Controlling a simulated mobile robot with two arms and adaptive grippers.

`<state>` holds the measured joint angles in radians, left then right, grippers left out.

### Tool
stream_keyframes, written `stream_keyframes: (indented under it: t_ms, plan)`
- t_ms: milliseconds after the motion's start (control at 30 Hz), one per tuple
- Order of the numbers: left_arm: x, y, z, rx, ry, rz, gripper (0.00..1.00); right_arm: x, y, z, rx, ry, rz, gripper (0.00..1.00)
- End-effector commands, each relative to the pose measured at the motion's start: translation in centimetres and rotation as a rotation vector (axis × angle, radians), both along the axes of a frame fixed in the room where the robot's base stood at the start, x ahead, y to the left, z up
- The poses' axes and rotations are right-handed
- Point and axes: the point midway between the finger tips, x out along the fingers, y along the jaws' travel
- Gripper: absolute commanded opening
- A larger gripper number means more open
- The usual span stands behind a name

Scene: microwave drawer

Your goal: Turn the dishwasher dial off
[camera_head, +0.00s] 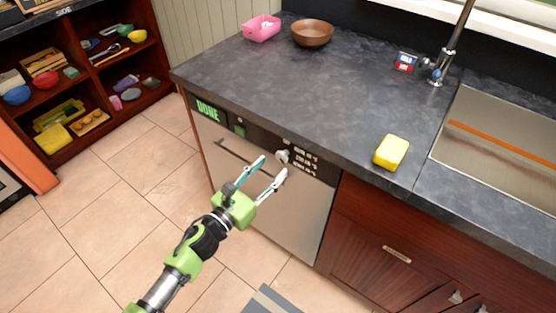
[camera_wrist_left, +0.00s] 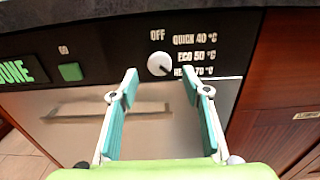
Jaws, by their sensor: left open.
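The dishwasher (camera_head: 265,205) has a steel door and a black control panel under the counter edge. Its round white dial (camera_head: 283,156) is on the panel; in the left wrist view the dial (camera_wrist_left: 160,64) has a dark mark toward its lower right, on the 70 °C label side. The OFF label (camera_wrist_left: 157,35) is above the dial. My left gripper (camera_head: 272,167) is open and empty, facing the panel. In the wrist view its fingertips (camera_wrist_left: 160,78) are on either side of and slightly below the dial, with visible gaps. My right gripper is not in view.
A green button (camera_wrist_left: 70,72) and a DONE display (camera_head: 208,109) are left of the dial.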

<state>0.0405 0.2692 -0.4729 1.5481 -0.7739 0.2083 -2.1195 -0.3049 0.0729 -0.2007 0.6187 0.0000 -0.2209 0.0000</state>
Motion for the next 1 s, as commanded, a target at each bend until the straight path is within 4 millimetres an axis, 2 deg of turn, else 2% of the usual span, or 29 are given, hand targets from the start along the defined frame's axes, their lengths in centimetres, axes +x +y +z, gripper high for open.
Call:
stream_keyframes:
  t_ms: [100, 233, 667, 800, 1000]
  plan:
    - [1.8, -1.3, 0.0, -0.001, 0.000, 0.000, 0.44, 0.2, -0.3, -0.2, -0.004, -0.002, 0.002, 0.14]
    - [3.0, -2.1, -0.1, 0.000, 0.000, 0.001, 0.44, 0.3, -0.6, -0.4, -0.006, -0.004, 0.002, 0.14]
    - [3.7, -2.7, -0.1, -0.001, 0.002, 0.001, 0.44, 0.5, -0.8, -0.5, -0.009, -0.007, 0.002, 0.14]
    - [3.7, -2.7, -0.1, -0.001, 0.002, 0.001, 0.07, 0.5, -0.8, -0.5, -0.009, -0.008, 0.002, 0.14]
    - [3.7, -2.7, -0.1, -0.003, 0.003, 0.001, 0.05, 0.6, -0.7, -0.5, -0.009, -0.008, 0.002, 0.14]
